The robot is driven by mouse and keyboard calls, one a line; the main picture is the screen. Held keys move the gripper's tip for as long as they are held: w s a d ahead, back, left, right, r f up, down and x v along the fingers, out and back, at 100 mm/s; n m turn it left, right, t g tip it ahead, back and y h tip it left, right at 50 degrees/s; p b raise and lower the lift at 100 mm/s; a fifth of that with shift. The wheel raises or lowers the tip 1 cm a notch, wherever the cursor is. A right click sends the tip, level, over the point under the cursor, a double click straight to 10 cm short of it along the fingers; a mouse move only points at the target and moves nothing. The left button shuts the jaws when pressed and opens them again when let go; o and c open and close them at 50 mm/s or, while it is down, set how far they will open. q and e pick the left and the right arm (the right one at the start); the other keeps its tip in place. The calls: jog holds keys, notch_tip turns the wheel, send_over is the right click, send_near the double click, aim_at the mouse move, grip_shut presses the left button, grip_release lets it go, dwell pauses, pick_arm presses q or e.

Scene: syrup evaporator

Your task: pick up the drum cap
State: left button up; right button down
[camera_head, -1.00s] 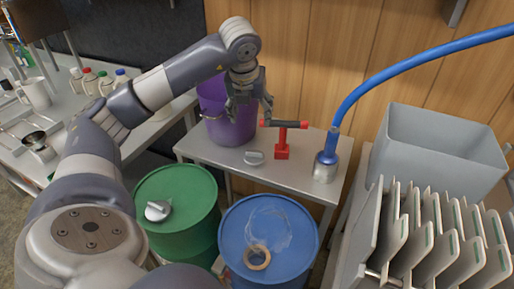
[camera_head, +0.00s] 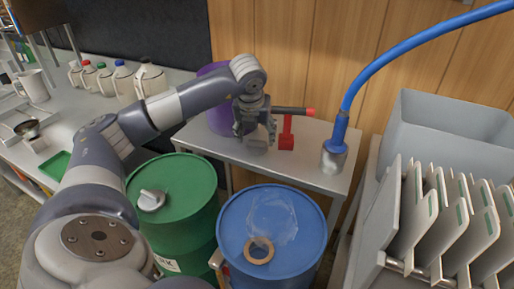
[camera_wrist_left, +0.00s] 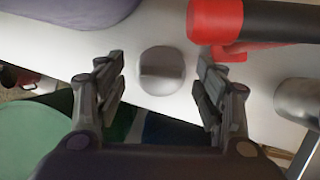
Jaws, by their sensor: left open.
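The grey drum cap (camera_head: 257,146), a round cap with a raised grip bar, lies on the light side table (camera_head: 310,179). In the left wrist view the cap (camera_wrist_left: 161,70) shows between the two open fingers of my left gripper (camera_wrist_left: 160,92), with clear space on both sides. My left gripper (camera_head: 256,130) is over the cap in the head view, pointing down, open and empty; its fingers partly hide the cap. I cannot tell the exact height gap. My right gripper is not in view.
A red tool with a dark handle (camera_head: 287,133) stands close right of the gripper. A purple bucket (camera_head: 222,119) is behind left. A blue hose with metal end (camera_head: 334,155) stands further right. Green (camera_head: 178,200) and blue drums (camera_head: 285,225) stand in front; a similar cap sits on the green one.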

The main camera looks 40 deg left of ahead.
aim_at(257, 141)
pick_arm(q)
jog(key=x, duration=0.4)
jog(key=shift+s+d+f, duration=0.1)
jog(key=shift+f, duration=0.05)
jog(key=c, duration=0.8)
